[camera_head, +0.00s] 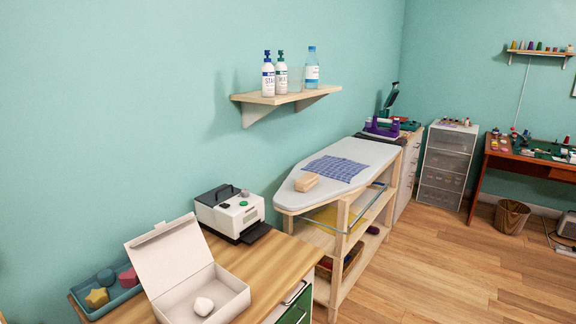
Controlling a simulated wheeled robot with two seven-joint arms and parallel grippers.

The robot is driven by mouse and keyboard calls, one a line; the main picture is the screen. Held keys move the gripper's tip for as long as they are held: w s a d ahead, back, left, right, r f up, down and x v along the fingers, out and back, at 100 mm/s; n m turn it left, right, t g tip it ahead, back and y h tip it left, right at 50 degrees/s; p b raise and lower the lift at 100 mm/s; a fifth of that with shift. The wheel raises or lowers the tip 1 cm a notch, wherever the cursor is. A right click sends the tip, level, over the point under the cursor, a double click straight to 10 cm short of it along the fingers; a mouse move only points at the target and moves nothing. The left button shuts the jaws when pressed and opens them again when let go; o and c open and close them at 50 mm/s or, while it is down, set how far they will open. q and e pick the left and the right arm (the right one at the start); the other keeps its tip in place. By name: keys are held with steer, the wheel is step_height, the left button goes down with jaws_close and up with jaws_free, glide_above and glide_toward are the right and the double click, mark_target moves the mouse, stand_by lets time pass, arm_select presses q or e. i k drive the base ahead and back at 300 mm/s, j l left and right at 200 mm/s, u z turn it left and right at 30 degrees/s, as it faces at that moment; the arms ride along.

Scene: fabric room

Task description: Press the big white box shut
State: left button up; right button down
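The big white box (233,297) stands on a wooden-topped cabinet at the lower left. Its lid (170,254) is up, tilted back towards the wall and the left. A small white rounded lump (203,306) lies inside the box. Neither of my grippers shows in the head view.
A blue tray (124,295) with several coloured shapes sits left of the box. A white and black machine (229,211) stands behind it on the wooden top (272,263). An ironing board (345,154) and a wall shelf (285,98) are further back.

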mark_target(162, 258)
steer(key=k+l, duration=0.15)
steer(key=l, duration=0.35)
steer(key=k+l+z, duration=0.15)
steer(key=l, duration=0.85)
steer(key=k+z, duration=0.05)
